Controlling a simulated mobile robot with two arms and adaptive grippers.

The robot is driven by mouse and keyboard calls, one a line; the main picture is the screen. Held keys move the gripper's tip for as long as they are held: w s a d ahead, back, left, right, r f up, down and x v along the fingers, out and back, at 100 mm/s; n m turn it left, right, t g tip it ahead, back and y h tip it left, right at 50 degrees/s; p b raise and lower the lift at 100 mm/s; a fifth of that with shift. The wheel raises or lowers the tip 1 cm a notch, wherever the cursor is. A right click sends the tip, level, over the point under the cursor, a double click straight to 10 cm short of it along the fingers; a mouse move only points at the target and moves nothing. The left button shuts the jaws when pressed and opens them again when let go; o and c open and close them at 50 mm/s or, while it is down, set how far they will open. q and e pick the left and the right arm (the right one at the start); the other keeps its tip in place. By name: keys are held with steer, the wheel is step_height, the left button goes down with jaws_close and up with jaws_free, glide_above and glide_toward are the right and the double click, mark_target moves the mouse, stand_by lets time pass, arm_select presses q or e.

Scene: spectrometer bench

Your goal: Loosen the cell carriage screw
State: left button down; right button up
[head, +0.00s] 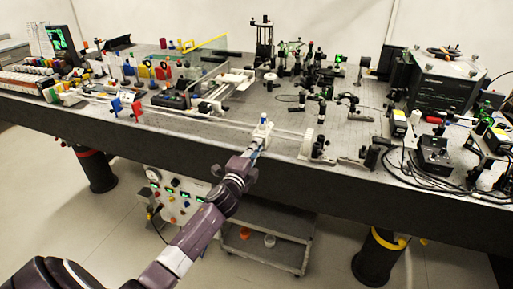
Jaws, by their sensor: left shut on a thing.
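A white cell carriage (263,129) sits on a long rail (215,120) near the front edge of the bench. My left gripper (259,142) reaches up over the front edge to the near side of the carriage. Its fingers are shut on a small part there, taken to be the cell carriage screw. The screw itself is hidden by the fingers or too small to make out, so how far it is turned cannot be told. My right gripper is out of view.
The optical bench (185,127) is crowded with posts and mounts. White mounts (307,145) stand to the right of the carriage. A black instrument box (442,82) and cables fill the right end. A low cart (265,245) stands below.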

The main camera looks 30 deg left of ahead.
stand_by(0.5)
arm_select(q)
steer(key=c, duration=2)
jaws_free()
steer(key=shift+o, duration=0.2)
steer(key=s+d+m+p, duration=0.2)
steer(key=s+m+p, duration=0.45)
steer(key=m, duration=1.55)
steer(key=s+a+f+n+g, duration=0.1)
steer(key=s+f+n+g, duration=0.2)
steer(key=f, duration=1)
steer(key=s+a+f+n+g, duration=0.1)
steer(key=s+f+n+g, duration=0.3)
steer(key=s+f+n, duration=0.4)
step_height(320, 180, down, 5)
steer(key=shift+s+r+n, duration=0.1)
steer(key=shift+s+n, duration=0.25)
steer(key=shift+n, duration=0.25)
